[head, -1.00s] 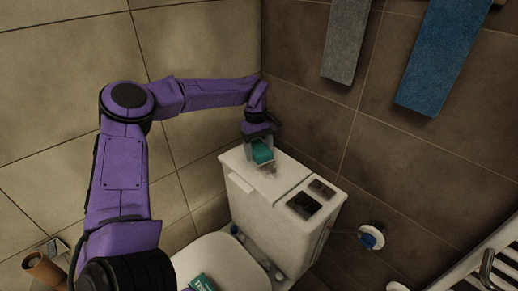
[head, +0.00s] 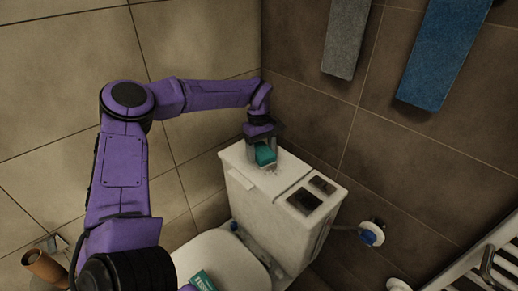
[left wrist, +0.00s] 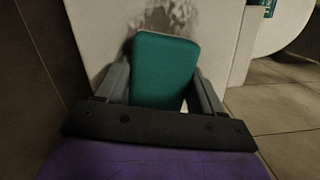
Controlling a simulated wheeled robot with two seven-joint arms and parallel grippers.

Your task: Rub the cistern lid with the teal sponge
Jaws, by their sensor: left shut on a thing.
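The cistern lid (head: 237,161) is the pale top of the toilet tank, with grey smudges (head: 273,169) near its middle. My left gripper (head: 264,149) is shut on the teal sponge (head: 265,156) and holds it low over the lid, beside the smudges. I cannot tell for sure whether the sponge touches the lid. In the left wrist view the sponge (left wrist: 165,72) sits between the two grey fingers, and dark smudges (left wrist: 172,16) show on the pale surface beyond it. My right gripper is not in view.
Dark flush buttons (head: 306,201) are on the right part of the tank top. The toilet seat cover (head: 222,255) is below, with a teal and white item (head: 203,281). Grey (head: 345,40) and blue (head: 440,55) towels hang on the right wall. A blue valve (head: 370,234) is right of the tank.

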